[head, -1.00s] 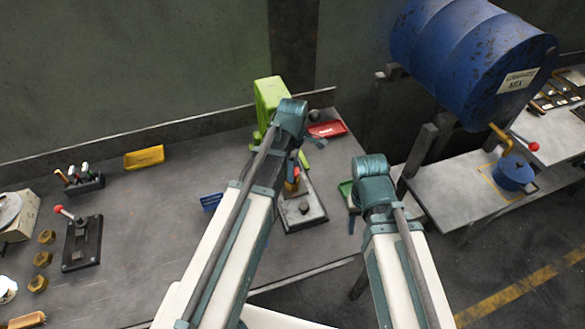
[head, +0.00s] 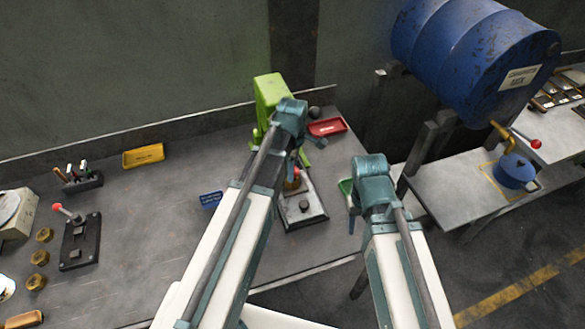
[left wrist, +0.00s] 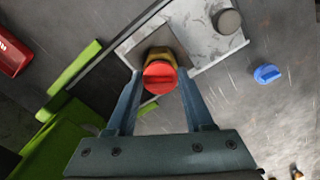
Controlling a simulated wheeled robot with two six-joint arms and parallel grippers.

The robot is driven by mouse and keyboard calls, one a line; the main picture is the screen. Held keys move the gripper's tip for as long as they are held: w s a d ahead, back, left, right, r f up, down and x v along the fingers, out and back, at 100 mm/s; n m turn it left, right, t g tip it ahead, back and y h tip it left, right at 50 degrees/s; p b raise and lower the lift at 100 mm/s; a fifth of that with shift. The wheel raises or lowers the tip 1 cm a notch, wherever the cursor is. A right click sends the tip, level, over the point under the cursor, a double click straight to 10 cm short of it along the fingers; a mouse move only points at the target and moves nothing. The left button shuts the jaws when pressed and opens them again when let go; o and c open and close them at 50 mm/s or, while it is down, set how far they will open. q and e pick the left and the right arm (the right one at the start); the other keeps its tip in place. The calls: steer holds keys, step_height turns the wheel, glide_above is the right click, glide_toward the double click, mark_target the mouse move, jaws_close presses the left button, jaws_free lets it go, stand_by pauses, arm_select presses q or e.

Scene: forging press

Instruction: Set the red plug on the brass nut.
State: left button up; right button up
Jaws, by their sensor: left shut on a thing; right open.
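The red plug (left wrist: 160,77) is between the fingertips of my left gripper (left wrist: 160,72), which is shut on it. In the head view the plug (head: 297,173) shows as a small red spot beside my left arm. The brass nut (left wrist: 158,54) is directly behind the plug in the left wrist view and is partly covered by it; it also shows in the head view (head: 292,184). The nut is on the press base. I cannot tell whether plug and nut touch. My right gripper (head: 353,208) is open, right of the press, and mostly hidden by its own arm.
A green press (head: 270,95) stands behind the nut.

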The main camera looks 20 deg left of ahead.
arm_select(q)
steer(key=shift+f+b, duration=0.7)
arm_select(e)
steer(key=shift+f, duration=0.65)
arm_select(q)
steer(key=o, duration=0.8)
steer(key=shift+o, duration=0.2)
steer(key=shift+r, duration=0.2)
arm_select(e)
steer(key=shift+r, duration=0.15)
arm_select(q)
steer(key=shift+r+p, duration=3.4)
steer(key=shift+p, duration=0.2)
arm_select(e)
step_height(320, 180, up, 7)
arm_select(q)
steer(key=shift+r, duration=0.1)
step_height(320, 180, up, 3)
steer(key=p, duration=0.3)
arm_select(e)
step_height(320, 180, up, 3)
steer(key=shift+f, duration=0.1)
